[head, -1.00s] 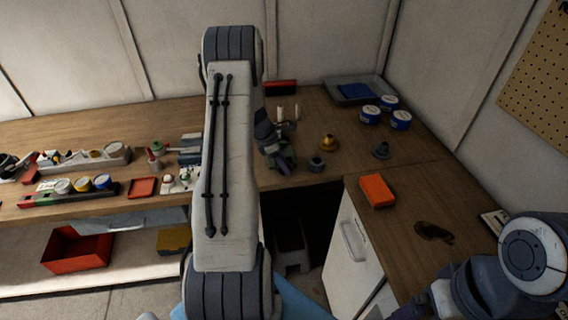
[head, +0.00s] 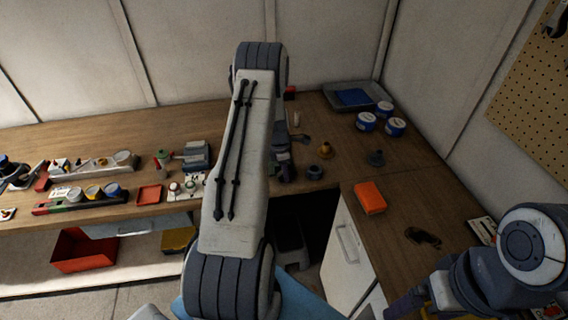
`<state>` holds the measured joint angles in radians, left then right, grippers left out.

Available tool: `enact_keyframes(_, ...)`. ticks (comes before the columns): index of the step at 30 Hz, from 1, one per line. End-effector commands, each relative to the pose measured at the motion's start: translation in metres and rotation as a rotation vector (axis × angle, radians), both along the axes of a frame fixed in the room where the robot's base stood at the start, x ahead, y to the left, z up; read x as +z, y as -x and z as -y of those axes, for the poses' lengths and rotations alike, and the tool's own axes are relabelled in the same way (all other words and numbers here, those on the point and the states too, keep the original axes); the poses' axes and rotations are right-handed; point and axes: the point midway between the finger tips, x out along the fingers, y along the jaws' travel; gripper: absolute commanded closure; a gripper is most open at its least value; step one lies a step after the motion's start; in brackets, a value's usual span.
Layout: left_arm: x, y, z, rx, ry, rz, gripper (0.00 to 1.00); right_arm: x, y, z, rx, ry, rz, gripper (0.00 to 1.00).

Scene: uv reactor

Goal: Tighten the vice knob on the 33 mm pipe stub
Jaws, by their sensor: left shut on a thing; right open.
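My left arm crosses the middle of the head view and hides much of the work spot. My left gripper (head: 284,168) shows only as a dark piece at the arm's right edge, low over the bench. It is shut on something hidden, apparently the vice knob. The vice and the 33 mm pipe stub cannot be made out clearly there. A pale upright post (head: 296,119) stands just behind the gripper. My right gripper (head: 402,304) is open at the bottom edge, partly cut off and away from the vice.
Behind are several white-and-blue tins (head: 366,122) and a grey tray (head: 334,97). An orange box (head: 370,198) lies on the right bench.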

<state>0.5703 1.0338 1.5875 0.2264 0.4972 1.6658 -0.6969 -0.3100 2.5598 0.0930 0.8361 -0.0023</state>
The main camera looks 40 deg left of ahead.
Motion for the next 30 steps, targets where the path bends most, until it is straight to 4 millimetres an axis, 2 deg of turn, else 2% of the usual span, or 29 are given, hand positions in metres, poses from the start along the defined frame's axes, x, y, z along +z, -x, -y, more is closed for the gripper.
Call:
enact_keyframes(1,0.005,-0.002,0.003,-0.01,-0.025,-0.031,1.0,0.012,0.0,0.0,0.001,0.0,0.0,0.06)
enact_keyframes(3,0.002,-0.004,0.004,-0.01,-0.067,-0.078,1.0,0.013,0.0,0.0,0.002,0.0,0.0,0.06)
enact_keyframes(8,-0.006,-0.007,0.005,-0.009,-0.166,-0.188,1.0,-0.004,0.0,0.0,0.001,0.0,0.0,0.06)
enact_keyframes(21,-0.017,-0.013,0.009,0.0,-0.442,-0.502,1.0,-0.096,0.0,0.0,-0.003,0.001,-0.001,0.06)
enact_keyframes(30,-0.02,-0.015,0.011,0.001,-0.608,-0.701,1.0,-0.149,0.0,0.0,-0.002,0.0,0.0,0.06)
